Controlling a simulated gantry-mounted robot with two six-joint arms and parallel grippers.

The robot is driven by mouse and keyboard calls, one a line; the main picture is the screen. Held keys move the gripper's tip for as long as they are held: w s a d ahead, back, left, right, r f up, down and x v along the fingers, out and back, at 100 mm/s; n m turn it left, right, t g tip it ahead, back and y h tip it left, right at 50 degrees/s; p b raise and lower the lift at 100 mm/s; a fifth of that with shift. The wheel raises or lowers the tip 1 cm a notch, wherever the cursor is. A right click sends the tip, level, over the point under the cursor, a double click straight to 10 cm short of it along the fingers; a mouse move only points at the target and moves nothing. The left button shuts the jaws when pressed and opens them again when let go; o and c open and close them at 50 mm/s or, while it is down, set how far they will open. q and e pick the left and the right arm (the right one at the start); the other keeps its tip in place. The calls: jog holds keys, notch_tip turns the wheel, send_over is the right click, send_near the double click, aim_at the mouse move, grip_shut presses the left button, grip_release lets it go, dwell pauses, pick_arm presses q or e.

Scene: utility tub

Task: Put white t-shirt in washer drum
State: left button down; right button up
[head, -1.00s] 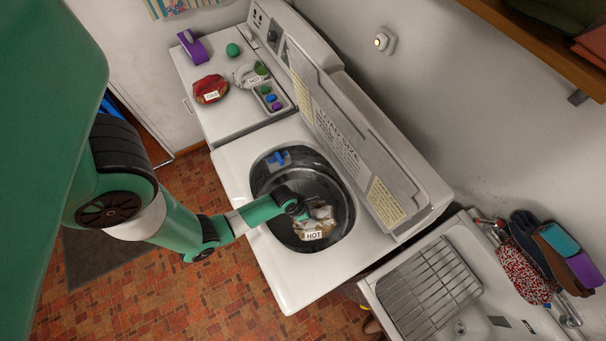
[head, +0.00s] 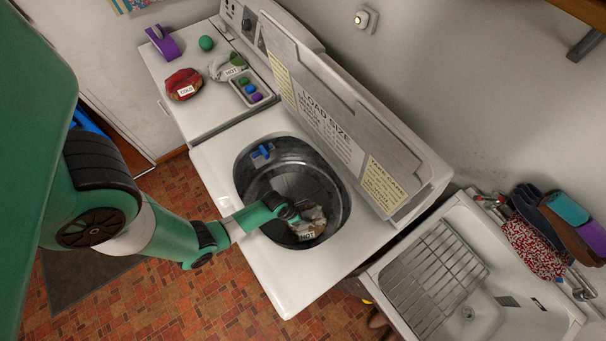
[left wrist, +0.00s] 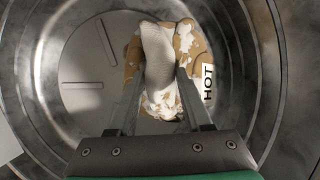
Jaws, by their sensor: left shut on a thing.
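My left gripper (head: 294,214) reaches down into the open washer drum (head: 262,177). It is shut on a pale whitish cloth (left wrist: 157,58), which shows between the fingers in the left wrist view. Around and behind this is tan-and-white cloth with a HOT label (left wrist: 208,82); I cannot tell whether the two are one piece. In the head view the bundle (head: 312,220) sits inside the drum opening, partly hidden by the gripper. Another whitish crumpled bundle labelled HOT (head: 228,67) lies on the white machine top at the left. My right gripper is out of view.
The washer's lid (head: 335,110) stands open behind the drum. A blue item (head: 262,151) is at the drum's far rim. A red labelled bundle (head: 184,84), green ball (head: 206,43), purple item (head: 162,42) and tray (head: 262,100) are left. A sink (head: 500,265) is right.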

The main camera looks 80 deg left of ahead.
pick_arm(q)
jog(key=shift+f+b, duration=0.45)
jog(key=shift+f, duration=0.15)
jog(key=shift+c, duration=1.6)
grip_release()
jog(key=p+v, duration=0.9)
jog(key=v, duration=0.4)
jog(key=shift+w+r, duration=0.15)
